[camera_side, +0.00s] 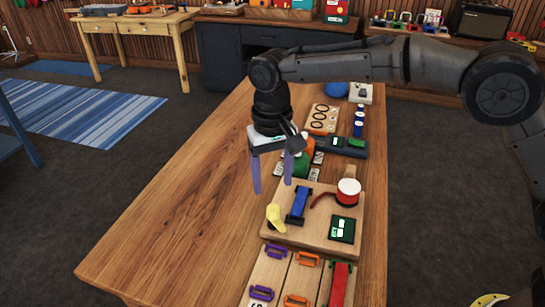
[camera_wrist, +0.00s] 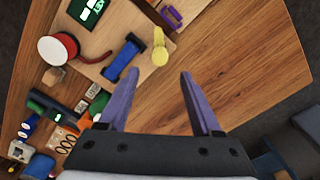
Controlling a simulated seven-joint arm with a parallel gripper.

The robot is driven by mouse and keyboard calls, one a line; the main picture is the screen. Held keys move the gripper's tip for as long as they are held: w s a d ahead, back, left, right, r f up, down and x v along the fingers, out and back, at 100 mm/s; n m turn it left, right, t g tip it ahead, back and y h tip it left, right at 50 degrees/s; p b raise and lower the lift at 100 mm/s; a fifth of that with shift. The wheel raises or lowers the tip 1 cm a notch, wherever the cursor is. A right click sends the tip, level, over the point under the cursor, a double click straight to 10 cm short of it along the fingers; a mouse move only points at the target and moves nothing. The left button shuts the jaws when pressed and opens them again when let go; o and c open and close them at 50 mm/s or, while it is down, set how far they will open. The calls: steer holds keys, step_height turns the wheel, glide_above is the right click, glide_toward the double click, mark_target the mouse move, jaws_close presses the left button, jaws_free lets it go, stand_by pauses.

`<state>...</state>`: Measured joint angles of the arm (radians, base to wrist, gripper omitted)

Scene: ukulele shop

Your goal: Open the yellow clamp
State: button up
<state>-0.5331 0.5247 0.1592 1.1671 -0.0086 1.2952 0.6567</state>
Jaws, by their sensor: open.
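The yellow clamp (camera_side: 275,217) stands at the left edge of a light wooden board in the side view. It also shows in the wrist view (camera_wrist: 160,47), straight ahead of the fingertips. My gripper (camera_side: 272,188) is open, its two purple fingers pointing down above the table, a little behind and above the clamp. In the wrist view my gripper (camera_wrist: 160,76) has nothing between its fingers, and the clamp lies beyond the tips, apart from them. Whether the clamp is open or closed is too small to tell.
The wooden board (camera_side: 310,236) also bears a blue block-like piece (camera_side: 299,204), a red-and-white spool (camera_side: 348,191) and a green display (camera_side: 342,229). Orange and purple handles sit on panels in front. Small items line the table behind. The table's left side (camera_side: 180,220) is clear.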

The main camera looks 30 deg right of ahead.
steer(key=shift+r, duration=2.8)
steer(key=s+d+r+m+t, duration=0.2)
steer(key=d+r, duration=0.7)
steer(key=s+d+r+t, duration=0.1)
steer(key=s+d+r, duration=0.4)
steer(key=s+d, duration=0.45)
steer(key=s+d+f+t, duration=0.1)
steer(key=s+d+f, duration=0.15)
steer(key=s, duration=0.35)
steer(key=s+d+f+t, duration=0.1)
steer(key=s+d+f, duration=0.1)
steer(key=s+d, duration=0.25)
steer(key=s+f+n, duration=0.3)
steer(key=s+f, duration=0.3)
steer(key=f, duration=0.3)
steer(key=shift+s+d+t, duration=0.15)
steer(key=shift+d+t, duration=0.15)
